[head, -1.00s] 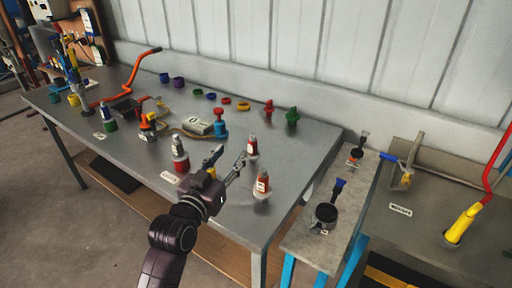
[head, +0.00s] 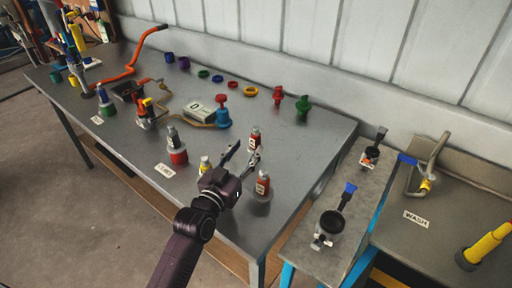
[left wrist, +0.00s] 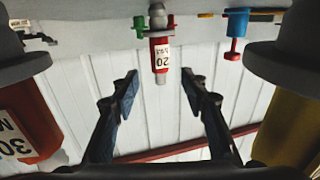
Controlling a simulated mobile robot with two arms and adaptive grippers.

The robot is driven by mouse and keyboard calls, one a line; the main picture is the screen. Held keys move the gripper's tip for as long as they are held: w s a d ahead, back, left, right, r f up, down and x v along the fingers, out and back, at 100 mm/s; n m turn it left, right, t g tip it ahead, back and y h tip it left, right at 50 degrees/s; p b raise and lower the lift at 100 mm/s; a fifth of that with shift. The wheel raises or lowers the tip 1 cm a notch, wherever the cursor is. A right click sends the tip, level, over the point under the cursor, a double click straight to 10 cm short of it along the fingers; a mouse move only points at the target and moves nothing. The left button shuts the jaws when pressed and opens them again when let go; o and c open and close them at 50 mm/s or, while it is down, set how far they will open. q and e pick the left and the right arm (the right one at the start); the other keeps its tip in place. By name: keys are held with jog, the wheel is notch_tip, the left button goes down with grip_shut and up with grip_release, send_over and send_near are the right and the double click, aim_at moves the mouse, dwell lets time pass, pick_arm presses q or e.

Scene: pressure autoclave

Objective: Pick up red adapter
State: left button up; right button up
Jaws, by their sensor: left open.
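A red adapter (head: 278,97) stands at the back of the metal table, beside a green one (head: 302,106). My left gripper (head: 243,155) is open and empty, low over the table's near right part, with the red adapter well beyond its fingers. The left wrist view is upside down. There the open fingers (left wrist: 160,85) frame a red bottle labelled 20 (left wrist: 161,52), which stands beyond the fingertips. It appears to hide most of the red adapter behind it; green shows beside it. My right gripper is out of view.
Red bottles stand close to the gripper: one ahead (head: 254,141), one at right (head: 262,185). A blue device with a red top (head: 222,112) stands farther left. Bare tabletop lies before the red adapter.

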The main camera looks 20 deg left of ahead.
aim_at(254, 138)
pick_arm(q)
jog(key=shift+w+r, duration=0.1)
jog(key=shift+w, duration=0.5)
jog(key=shift+w+d, duration=0.1)
jog(key=shift+w, duration=0.15)
jog(key=w, duration=0.5)
jog(key=shift+d+p, duration=0.3)
jog(key=shift+p, duration=0.05)
jog(key=shift+w, duration=0.45)
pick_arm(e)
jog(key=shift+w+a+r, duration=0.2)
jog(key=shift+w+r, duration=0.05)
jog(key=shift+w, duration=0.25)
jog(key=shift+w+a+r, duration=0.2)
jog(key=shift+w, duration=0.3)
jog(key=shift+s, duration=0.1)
